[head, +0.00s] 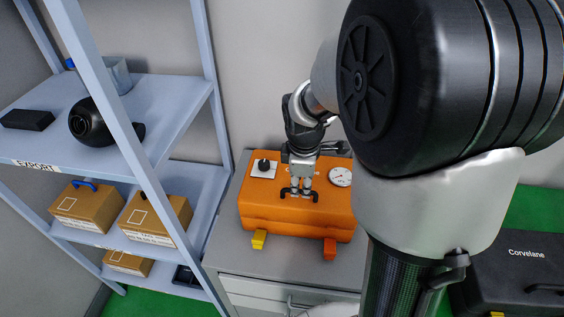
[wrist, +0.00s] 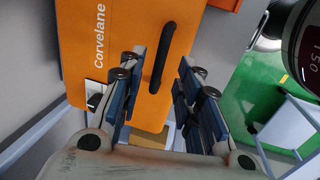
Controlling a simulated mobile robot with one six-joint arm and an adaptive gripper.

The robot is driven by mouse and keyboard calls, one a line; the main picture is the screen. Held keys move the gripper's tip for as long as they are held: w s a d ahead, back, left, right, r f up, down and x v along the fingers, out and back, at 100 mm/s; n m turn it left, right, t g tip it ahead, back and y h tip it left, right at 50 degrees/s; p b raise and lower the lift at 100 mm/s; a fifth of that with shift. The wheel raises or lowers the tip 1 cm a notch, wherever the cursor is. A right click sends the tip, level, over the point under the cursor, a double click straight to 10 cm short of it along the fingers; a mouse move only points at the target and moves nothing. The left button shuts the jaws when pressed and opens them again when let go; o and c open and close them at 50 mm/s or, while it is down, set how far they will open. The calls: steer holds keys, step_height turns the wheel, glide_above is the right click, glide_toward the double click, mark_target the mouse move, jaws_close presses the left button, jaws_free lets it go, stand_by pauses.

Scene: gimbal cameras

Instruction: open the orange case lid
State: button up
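The orange case (head: 262,212) sits on a grey cabinet in the head view, its lid shut. The lid carries a black handle (head: 299,195), a white plate with a black knob (head: 264,167) and a round white gauge (head: 340,177). A yellow latch (head: 259,240) and a red-orange latch (head: 329,248) are at its front edge. In the wrist view the handle (wrist: 162,58) lies beyond and between the spread fingers of my gripper (wrist: 160,88), which is open and empty. In the head view my gripper (head: 300,183) is over the handle; whether it touches cannot be told.
A shelf rack (head: 175,92) with cardboard boxes (head: 157,215) and a black round device (head: 92,121) stands at left. A black case (head: 520,265) lies at lower right. My arm hides the right side.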

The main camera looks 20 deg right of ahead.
steer(key=shift+w+d+f+b, duration=0.1)
steer(key=shift+f+b, duration=0.05)
steer(key=shift+f, duration=0.6)
steer(key=shift+w+d+f+b, duration=0.1)
steer(key=shift+f+b, duration=0.05)
steer(key=shift+f, duration=0.55)
jaws_close()
